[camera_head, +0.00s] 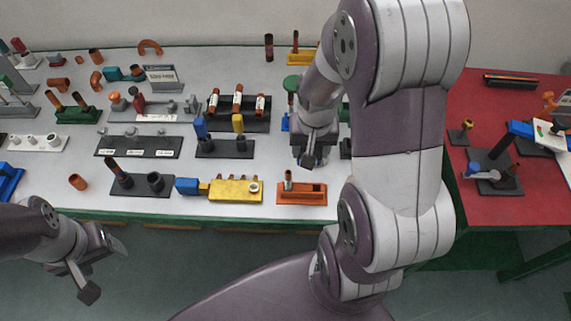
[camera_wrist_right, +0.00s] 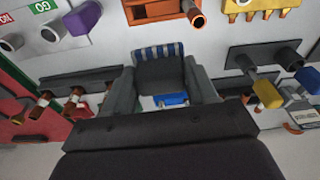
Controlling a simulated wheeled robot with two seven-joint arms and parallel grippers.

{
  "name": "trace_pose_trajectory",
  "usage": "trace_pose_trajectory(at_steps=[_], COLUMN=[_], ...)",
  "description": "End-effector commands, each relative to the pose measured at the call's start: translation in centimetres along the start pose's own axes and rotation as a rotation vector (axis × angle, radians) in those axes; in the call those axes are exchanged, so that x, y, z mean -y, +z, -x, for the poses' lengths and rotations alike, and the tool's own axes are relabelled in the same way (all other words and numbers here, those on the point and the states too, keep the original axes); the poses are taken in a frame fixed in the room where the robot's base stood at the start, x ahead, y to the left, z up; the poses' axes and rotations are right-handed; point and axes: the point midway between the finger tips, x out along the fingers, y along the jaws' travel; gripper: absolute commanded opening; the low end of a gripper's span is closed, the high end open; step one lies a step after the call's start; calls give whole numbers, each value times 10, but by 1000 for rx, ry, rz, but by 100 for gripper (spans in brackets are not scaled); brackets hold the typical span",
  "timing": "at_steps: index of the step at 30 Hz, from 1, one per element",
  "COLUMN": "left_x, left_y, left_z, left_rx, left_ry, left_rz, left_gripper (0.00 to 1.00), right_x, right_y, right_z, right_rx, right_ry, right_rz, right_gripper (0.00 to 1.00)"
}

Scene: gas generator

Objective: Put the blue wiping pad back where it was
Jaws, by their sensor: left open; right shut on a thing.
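My right gripper (camera_wrist_right: 163,88) is shut on the blue wiping pad (camera_wrist_right: 158,52). In the right wrist view a blue striped edge shows beyond a dark block between the fingers, and a smaller blue piece shows nearer. In the head view the right gripper (camera_head: 311,157) points down over the white table, behind the orange fixture. The pad cannot be made out there, and I cannot tell whether it touches the table. My left gripper (camera_head: 101,268) is open and empty, low at the left, in front of the table's near edge.
The white table (camera_head: 270,160) is crowded with fixtures. A red table (camera_head: 510,205) with more parts stands at the right. My right arm hides part of the white table.

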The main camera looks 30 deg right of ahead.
Motion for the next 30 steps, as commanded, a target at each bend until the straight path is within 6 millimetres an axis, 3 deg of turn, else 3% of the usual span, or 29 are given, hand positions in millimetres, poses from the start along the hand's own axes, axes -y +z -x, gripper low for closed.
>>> trace_pose_trajectory(at_steps=[4, 12, 15, 24, 30], left_x=[0, 0, 0, 0, 0], left_y=[0, 0, 0, 0, 0], left_z=[-6, -4, -3, -3, -3], left_rx=[-1, -1, -1, -1, -1], left_ry=[0, 0, 0, 0, 0], left_rz=[0, 0, 0, 0, 0], left_gripper=[64, 64, 64, 64, 64], right_x=[4, 54, 65, 69, 70], right_y=[-4, -54, -66, -64, -64], right_z=[-12, -64, -75, -117, -119], right_rx=[3, 3, 1, 2, -1], right_ry=[7, 6, 6, 6, 5], right_rz=[-32, -31, -32, -33, -32], right_gripper=[28, 28, 28, 28, 28])
